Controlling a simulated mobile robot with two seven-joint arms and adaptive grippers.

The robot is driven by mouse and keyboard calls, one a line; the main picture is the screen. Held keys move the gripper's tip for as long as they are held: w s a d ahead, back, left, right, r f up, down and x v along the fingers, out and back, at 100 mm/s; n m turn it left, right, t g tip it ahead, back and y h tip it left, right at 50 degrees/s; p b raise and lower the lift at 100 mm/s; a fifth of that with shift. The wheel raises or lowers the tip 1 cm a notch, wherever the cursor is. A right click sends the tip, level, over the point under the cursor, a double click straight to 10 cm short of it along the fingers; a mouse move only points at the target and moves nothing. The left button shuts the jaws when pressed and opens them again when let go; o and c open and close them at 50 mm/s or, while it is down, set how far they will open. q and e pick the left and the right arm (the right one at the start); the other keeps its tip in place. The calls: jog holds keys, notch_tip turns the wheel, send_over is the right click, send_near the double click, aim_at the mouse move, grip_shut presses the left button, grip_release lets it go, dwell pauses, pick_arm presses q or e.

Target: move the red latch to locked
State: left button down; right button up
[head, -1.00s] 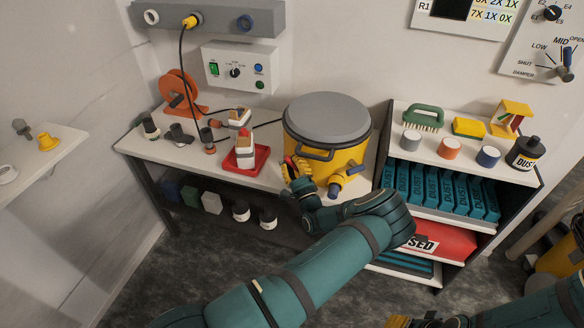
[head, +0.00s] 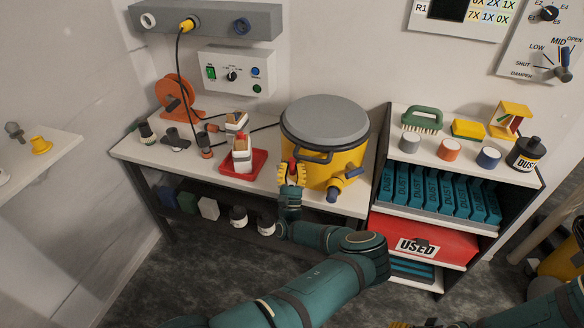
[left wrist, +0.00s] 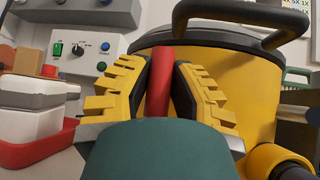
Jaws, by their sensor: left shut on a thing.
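The red latch (left wrist: 159,82) is a red bar on the front of the yellow drum (head: 346,163), which has a grey lid (head: 325,119). My left gripper (head: 291,172) is at the drum's front left, its yellow fingers pointing up. In the left wrist view the left gripper (left wrist: 158,90) is shut on the latch, with a dark pad on each side of it. Only the red top of the latch shows above the fingers in the head view (head: 292,162); its lower part is hidden. A small yellow part of my right gripper (head: 408,324) shows at the bottom edge.
A dark lid handle (head: 313,157) is just above my left gripper. A yellow valve with a blue handle (head: 340,186) juts out to its right. A red tray (head: 257,163) with a white-bodied item stands on the bench to its left. Shelves with blue packs (head: 445,192) stand right.

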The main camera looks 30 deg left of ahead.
pick_arm(q)
jog(key=shift+m+t+h, duration=0.3)
jog(key=shift+m+h, duration=0.3)
jog(key=shift+m, duration=0.2)
jog(key=c, duration=0.8)
grip_release()
jog(key=shift+c, duration=0.2)
jog(key=v, duration=1.2)
